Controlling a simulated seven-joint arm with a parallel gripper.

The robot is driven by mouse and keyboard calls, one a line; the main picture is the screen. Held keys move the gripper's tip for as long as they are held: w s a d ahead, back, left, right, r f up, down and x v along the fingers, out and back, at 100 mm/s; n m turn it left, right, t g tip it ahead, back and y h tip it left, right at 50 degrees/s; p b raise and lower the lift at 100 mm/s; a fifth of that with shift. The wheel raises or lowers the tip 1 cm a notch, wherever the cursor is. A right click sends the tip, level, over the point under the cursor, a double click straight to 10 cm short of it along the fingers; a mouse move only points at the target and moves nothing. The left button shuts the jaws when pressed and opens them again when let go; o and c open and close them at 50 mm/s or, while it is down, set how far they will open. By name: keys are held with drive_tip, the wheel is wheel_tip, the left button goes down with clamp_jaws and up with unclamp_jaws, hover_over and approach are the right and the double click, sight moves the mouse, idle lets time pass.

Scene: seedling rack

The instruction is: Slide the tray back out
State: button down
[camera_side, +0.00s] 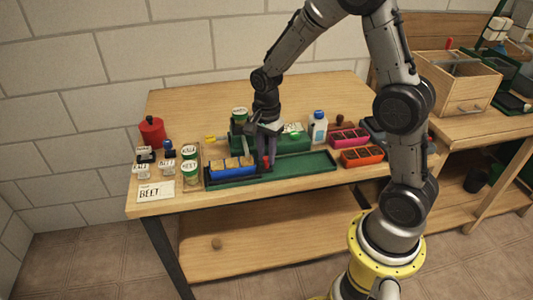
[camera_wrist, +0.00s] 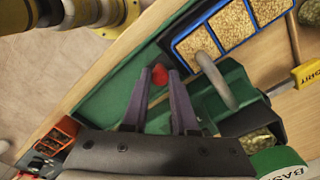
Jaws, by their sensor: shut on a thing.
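The blue tray (camera_side: 233,168), with several cells of tan grain-like fill, sits at the left end of the long green base (camera_side: 310,167). It also shows at the top right of the wrist view (camera_wrist: 180,48). My gripper (camera_side: 267,165) points down over the base, just right of the blue tray. In the wrist view its fingers (camera_wrist: 159,78) are closed on a small red piece (camera_wrist: 159,74). What the red piece is fixed to is hidden. A green housing (camera_side: 290,143) with a grey curved handle (camera_wrist: 216,80) stands close behind.
Left are labelled jars (camera_side: 190,171), a BEET card (camera_side: 156,191) and a red canister (camera_side: 152,131). Right are a white bottle (camera_side: 318,128), a pink tray (camera_side: 349,138) and an orange tray (camera_side: 361,156). The right part of the base is empty.

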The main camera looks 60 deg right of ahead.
drive_tip(key=s+d, duration=1.2)
drive_tip(key=shift+s+d, duration=0.15)
drive_tip(key=shift+d, duration=0.05)
drive_tip(key=c, duration=0.7)
unclamp_jaws()
wheel_tip(320, 180, up, 14)
drive_tip(key=shift+f, duration=0.1)
